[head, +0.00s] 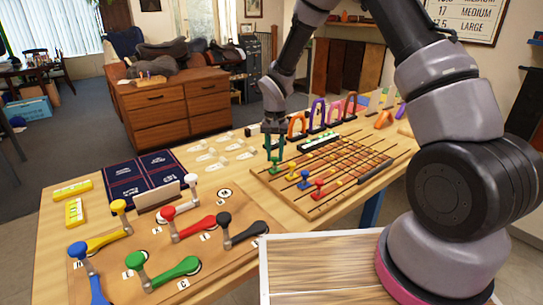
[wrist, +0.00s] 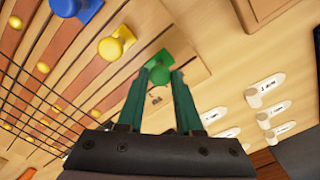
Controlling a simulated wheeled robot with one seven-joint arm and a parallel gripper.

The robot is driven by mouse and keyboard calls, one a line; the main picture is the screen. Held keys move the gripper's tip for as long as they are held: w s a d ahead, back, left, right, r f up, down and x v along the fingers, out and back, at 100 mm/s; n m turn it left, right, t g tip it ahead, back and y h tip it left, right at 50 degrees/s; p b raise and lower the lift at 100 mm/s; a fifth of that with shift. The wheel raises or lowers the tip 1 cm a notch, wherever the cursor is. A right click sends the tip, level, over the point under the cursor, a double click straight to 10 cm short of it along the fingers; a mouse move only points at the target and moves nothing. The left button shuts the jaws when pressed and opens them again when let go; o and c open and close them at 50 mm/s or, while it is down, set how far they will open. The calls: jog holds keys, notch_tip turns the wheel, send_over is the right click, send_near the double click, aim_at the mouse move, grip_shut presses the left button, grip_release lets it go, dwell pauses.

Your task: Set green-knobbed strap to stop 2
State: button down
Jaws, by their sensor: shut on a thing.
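The strap board (head: 330,172) lies on the table with several brown straps running across it side by side. The green knob (head: 276,168) is at the near left end of its strap, beside the yellow, blue and red knobs. My gripper (head: 274,148) reaches down onto the green knob from above. In the wrist view the green knob (wrist: 158,68) sits between my two finger tips, and my gripper (wrist: 160,78) is shut on it. Gold beads dot the straps in the wrist view. I cannot read any stop numbers.
The yellow knob (wrist: 117,42) and blue knob (wrist: 75,8) are close to the green one. Colored arches (head: 318,110) stand behind the board. A panel of colored levers (head: 165,250) lies to the left. Small white tags (head: 215,153) lie left of my gripper.

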jog(key=w+d, duration=0.1)
jog(key=d, duration=0.1)
jog(key=w+d, duration=0.2)
jog(key=d, duration=0.1)
jog(key=w+d, duration=0.2)
jog(key=shift+w+d, duration=0.15)
jog(key=shift+d, duration=0.25)
jog(key=c, duration=0.6)
grip_release()
jog(key=shift+r, duration=0.15)
notch_tip(320, 180, up, 11)
jog(key=shift+f, duration=0.2)
